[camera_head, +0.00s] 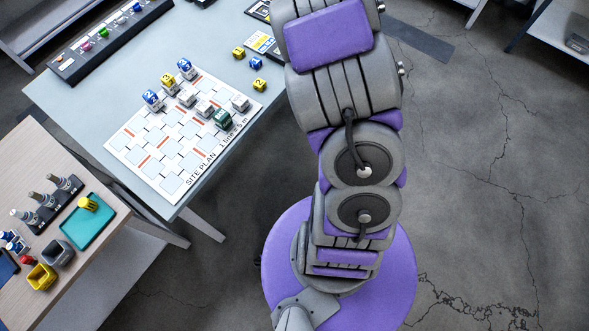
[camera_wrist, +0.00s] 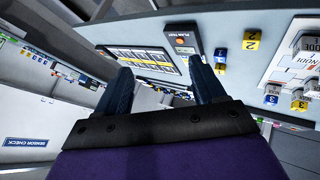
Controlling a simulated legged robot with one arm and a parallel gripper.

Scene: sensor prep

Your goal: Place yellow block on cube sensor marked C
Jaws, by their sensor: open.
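Several yellow pieces show. In the head view, a yellow block with a 2 (camera_head: 260,85) and another yellow block (camera_head: 238,53) lie on the grey table, and a yellow block with a 3 (camera_head: 168,80) stands at the site plan's back edge. A yellow piece (camera_head: 88,203) is on the teal tray. Dark-based sensor posts (camera_head: 47,202) stand beside that tray; their marks are too small to read, so I cannot tell which is C. In the wrist view, my gripper (camera_wrist: 163,88) is open and empty, with a yellow block (camera_wrist: 250,41) to its right.
The site plan sheet (camera_head: 184,140) holds white blocks and a green one (camera_head: 222,118). Blue cubes (camera_head: 152,100) stand at its edge. A dark rack of colored pieces (camera_head: 108,38) lies at the back left. A wooden table (camera_head: 100,262) holds the teal tray (camera_head: 74,232) and cups (camera_head: 42,277). Floor at right is clear.

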